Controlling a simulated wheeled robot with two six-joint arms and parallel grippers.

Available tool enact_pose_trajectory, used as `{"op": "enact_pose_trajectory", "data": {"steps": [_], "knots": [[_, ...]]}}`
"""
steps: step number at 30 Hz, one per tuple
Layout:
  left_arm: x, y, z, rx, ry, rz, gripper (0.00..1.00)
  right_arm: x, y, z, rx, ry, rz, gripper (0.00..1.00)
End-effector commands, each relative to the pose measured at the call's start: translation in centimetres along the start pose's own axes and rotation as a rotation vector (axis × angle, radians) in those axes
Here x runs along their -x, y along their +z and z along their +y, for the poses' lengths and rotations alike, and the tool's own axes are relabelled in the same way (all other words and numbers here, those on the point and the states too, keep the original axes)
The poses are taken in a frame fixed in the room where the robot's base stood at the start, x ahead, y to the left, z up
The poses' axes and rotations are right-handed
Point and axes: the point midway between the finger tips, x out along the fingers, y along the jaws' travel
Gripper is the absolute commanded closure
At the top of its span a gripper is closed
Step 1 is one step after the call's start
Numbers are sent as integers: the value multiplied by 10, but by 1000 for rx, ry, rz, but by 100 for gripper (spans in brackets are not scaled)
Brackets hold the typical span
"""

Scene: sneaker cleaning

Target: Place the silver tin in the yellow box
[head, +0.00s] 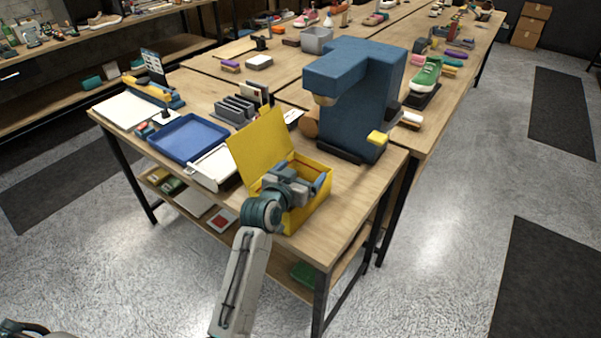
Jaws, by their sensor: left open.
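The yellow box (312,207) stands at the front corner of the wooden table, its lid (257,143) raised and leaning back to the left. My left gripper (312,186) is over and partly inside the box opening, with its jaws open. The wrist and gripper cover much of the box's inside. I cannot make out the silver tin; it may be hidden behind the gripper or within the box. My right gripper is not in view.
A tall blue machine (362,100) stands just behind the box. A blue tray (188,137), a white tray (214,168) and a grey rack (237,109) are to the left. Bare tabletop (350,190) lies right of the box, up to the table edge.

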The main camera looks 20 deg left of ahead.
Motion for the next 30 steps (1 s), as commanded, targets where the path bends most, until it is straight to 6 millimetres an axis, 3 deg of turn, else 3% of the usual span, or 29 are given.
{"op": "enact_pose_trajectory", "data": {"steps": [8, 21, 30], "knots": [[21, 1, 0, 0, -1, 3, 9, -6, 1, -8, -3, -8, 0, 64], [105, 0, 0, -1, 0, 3, 9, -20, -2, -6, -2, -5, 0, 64], [121, 0, 0, 0, 1, -1, 9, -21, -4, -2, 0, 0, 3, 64]]}}
